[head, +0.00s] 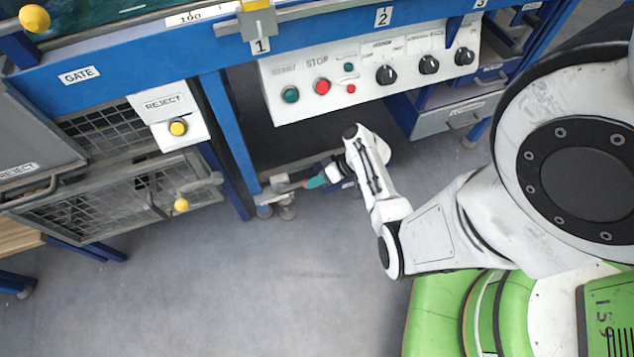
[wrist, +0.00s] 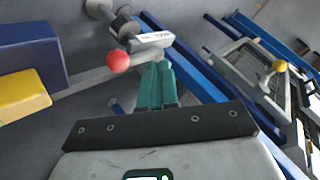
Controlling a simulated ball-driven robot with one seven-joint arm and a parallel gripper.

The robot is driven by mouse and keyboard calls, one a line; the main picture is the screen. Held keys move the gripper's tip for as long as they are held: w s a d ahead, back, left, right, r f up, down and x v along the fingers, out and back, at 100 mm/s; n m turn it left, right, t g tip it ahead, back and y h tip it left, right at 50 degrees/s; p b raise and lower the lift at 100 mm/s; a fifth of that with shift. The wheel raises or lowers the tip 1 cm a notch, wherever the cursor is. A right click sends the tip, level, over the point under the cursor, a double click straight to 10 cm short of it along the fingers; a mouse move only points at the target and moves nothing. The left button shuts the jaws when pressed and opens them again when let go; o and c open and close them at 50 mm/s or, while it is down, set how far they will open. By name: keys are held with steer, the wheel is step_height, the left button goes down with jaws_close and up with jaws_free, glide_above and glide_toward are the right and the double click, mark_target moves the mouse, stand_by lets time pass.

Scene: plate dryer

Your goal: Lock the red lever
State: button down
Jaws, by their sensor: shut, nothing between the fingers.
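The red lever's round red knob (wrist: 118,61) shows in the wrist view, just left of my fingertips, beside a pale grey bar and a metal shaft. I cannot tell exactly how the lever joins them. My gripper (wrist: 162,66) has teal fingers close together, shut and empty. Its tips are near a white label plate (wrist: 152,41) and apart from the knob in the picture; contact with the bar is unclear. In the head view my gripper (head: 306,184) is low under the bench, near the foot of a blue leg.
The control panel (head: 300,107) with buttons and dials overhangs my arm. A blue leg (head: 228,145) stands left of my gripper. A mesh gate (head: 100,200) with a yellow knob (head: 181,204) is further left. Open grey floor (head: 220,290) lies in front.

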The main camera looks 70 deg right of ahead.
steer(key=p+v, duration=0.2)
steer(key=v, duration=0.6)
steer(key=shift+s+d+f, duration=0.15)
steer(key=shift+s+d, duration=0.15)
steer(key=shift+s, duration=0.1)
steer(key=a+r+n+g+h, duration=0.2)
steer(key=a+r+g, duration=0.2)
steer(key=a+r, duration=0.55)
steer(key=a+r+n+g+h, duration=0.2)
steer(key=a+r+n+g, duration=0.3)
steer(key=a, duration=0.7)
step_height(320, 180, up, 26)
steer(key=m+t+p, duration=0.1)
steer(key=m+p, duration=0.1)
steer(key=p, duration=2.3)
steer(key=shift+w+d+f, duration=0.15)
steer(key=shift+d+f, duration=0.05)
